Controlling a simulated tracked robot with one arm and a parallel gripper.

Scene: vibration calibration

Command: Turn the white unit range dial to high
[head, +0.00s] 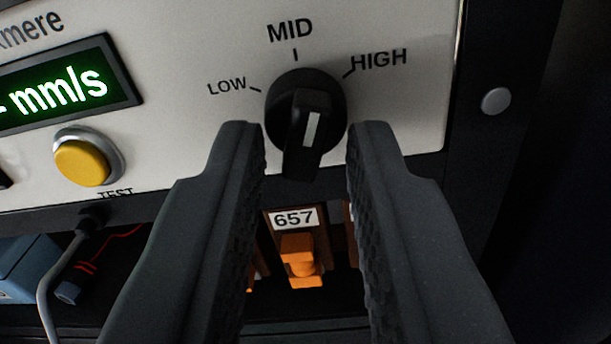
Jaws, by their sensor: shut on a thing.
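The black range dial (280,105) is on the white unit (400,110), with LOW, MID and HIGH printed around it. The white line (312,130) on its raised grip leans slightly right of straight up. It seems to point between MID and HIGH, though the slanted view makes this hard to judge exactly. My gripper (306,140) is shut on the dial, one dark finger on each side. The contact surfaces are partly hidden by the fingers.
Left of the dial are a yellow TEST button (82,163) and a green "mm/s" display (60,88). Below are an orange part (301,260) under a 657 label (294,218), a grey cable (55,270) and a blue box (25,268). The right side is dark.

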